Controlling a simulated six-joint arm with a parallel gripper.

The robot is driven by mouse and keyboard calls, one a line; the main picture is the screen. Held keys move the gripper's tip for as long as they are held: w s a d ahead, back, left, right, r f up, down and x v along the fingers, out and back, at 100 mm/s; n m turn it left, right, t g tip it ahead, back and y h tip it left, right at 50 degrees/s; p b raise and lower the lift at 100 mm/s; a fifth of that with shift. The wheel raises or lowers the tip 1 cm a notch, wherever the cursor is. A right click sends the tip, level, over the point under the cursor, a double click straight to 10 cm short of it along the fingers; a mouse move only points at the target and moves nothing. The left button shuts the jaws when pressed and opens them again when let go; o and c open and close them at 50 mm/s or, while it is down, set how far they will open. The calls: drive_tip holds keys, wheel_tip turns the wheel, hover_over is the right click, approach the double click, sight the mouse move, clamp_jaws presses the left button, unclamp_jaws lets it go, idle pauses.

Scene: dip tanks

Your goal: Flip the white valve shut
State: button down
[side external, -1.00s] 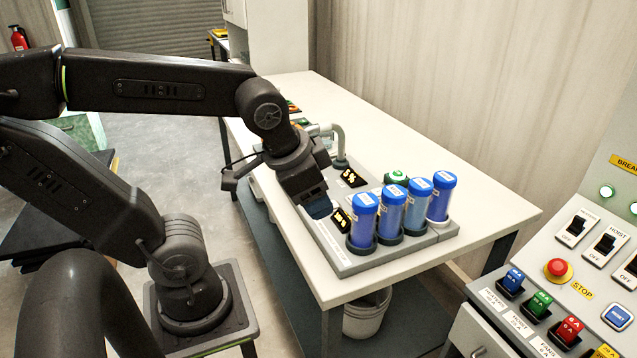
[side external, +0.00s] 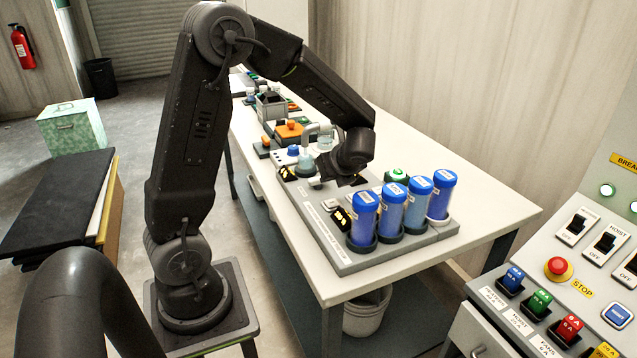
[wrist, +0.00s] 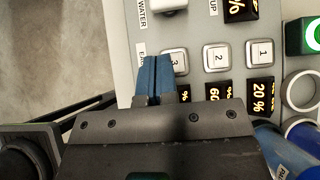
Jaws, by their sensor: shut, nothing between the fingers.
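My gripper (wrist: 154,64) shows in the wrist view with its blue fingers together and nothing between them. The fingertips are over the left edge of the grey panel (wrist: 208,25), beside the button marked 3 (wrist: 175,62). A white part (wrist: 170,5), probably the white valve, is cut off by the top edge of the wrist view next to the WATER label, beyond my fingertips and apart from them. Its position, open or shut, cannot be told. In the side view my wrist is above the panel, and the fingers cannot be made out clearly.
Several blue capped cylinders (side external: 364,220) stand in holders at the panel's near end. An orange box (side external: 290,134) stands farther back. The white table (side external: 455,200) is clear to the right of the panel.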

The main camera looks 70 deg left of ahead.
sight(315, 185)
drive_tip(key=shift+w+a+f, duration=0.1)
drive_tip(key=shift+a, duration=0.1)
drive_tip(key=x, duration=1)
